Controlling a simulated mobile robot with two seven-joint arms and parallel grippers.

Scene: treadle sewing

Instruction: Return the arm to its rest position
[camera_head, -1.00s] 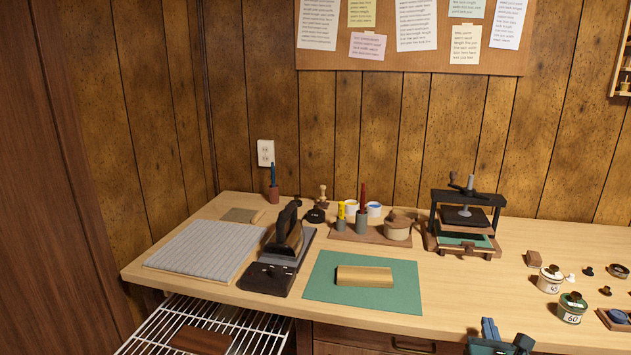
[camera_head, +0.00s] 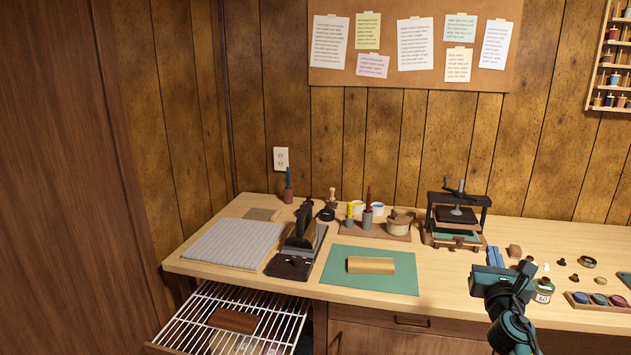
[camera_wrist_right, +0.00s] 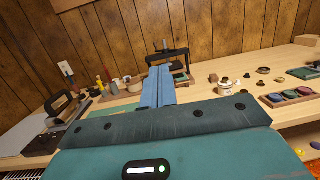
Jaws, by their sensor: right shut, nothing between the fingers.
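My right gripper (camera_head: 495,257) shows at the lower right in the head view, raised in front of the table's front edge. Its blue fingers are together and hold nothing. In the right wrist view the closed fingers (camera_wrist_right: 157,88) point away over the table, toward the press. My left gripper is in neither view.
The wooden table (camera_head: 450,285) carries a green mat (camera_head: 340,275) with a tan block (camera_head: 371,265), a black press (camera_head: 456,215), a grey ribbed board (camera_head: 228,243) and several small jars and weights. A wire rack (camera_head: 210,318) sticks out below the table at the left.

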